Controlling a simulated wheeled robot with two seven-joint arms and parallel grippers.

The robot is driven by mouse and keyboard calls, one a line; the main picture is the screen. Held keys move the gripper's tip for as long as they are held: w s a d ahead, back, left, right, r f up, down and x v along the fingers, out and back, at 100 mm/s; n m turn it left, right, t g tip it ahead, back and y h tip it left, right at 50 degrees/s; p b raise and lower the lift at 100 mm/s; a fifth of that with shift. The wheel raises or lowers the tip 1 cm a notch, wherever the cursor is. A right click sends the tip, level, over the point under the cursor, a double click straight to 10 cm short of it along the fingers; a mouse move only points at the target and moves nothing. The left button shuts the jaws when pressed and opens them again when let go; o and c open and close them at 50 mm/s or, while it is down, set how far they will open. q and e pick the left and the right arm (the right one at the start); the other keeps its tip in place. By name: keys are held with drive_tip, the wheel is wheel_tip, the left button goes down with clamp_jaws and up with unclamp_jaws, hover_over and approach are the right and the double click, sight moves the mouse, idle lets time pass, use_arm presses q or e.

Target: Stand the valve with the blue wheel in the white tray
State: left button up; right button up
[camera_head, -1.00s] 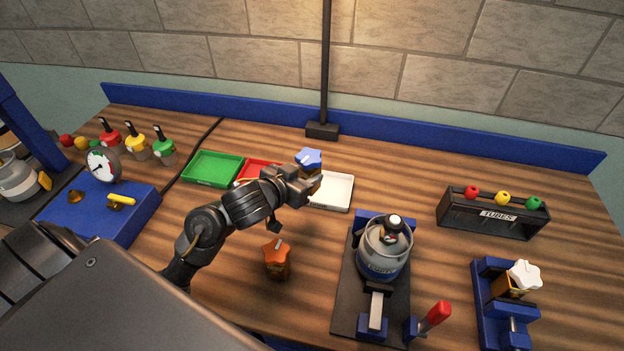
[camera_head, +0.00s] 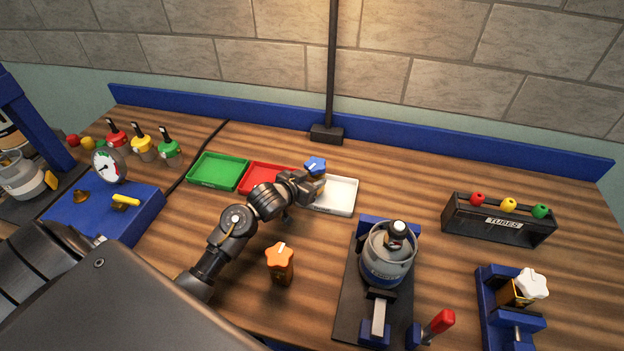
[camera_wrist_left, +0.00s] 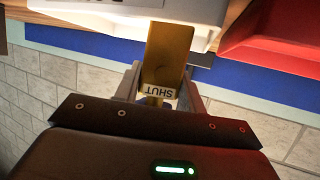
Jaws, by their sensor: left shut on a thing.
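The valve with the blue wheel (camera_head: 315,166) is upright in my left gripper (camera_head: 312,184), at the left end of the white tray (camera_head: 340,193). In the left wrist view its brass body (camera_wrist_left: 168,55), with a "SHUT" label, is between the fingers of my left gripper (camera_wrist_left: 160,85). The white tray (camera_wrist_left: 120,14) shows at the top of that view, close to the valve. I cannot tell whether the valve's base touches the tray floor. My right gripper is not in view.
The red tray (camera_head: 262,178) and green tray (camera_head: 218,171) stand left of the white one. A valve with an orange wheel (camera_head: 280,262) stands in front on the table. A grey cylinder (camera_head: 388,255) sits in a clamp stand at right.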

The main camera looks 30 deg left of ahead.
use_arm(q)
drive_tip(key=shift+f, duration=0.2)
drive_tip(key=shift+f, duration=0.15)
drive_tip(key=o, duration=1.3)
drive_tip(key=shift+f, duration=0.1)
drive_tip(key=shift+s+r, duration=0.1)
drive_tip(key=shift+r, duration=0.15)
drive_tip(key=v, duration=1.2)
drive_tip(key=shift+f+b, duration=0.15)
drive_tip(key=shift+b, duration=0.25)
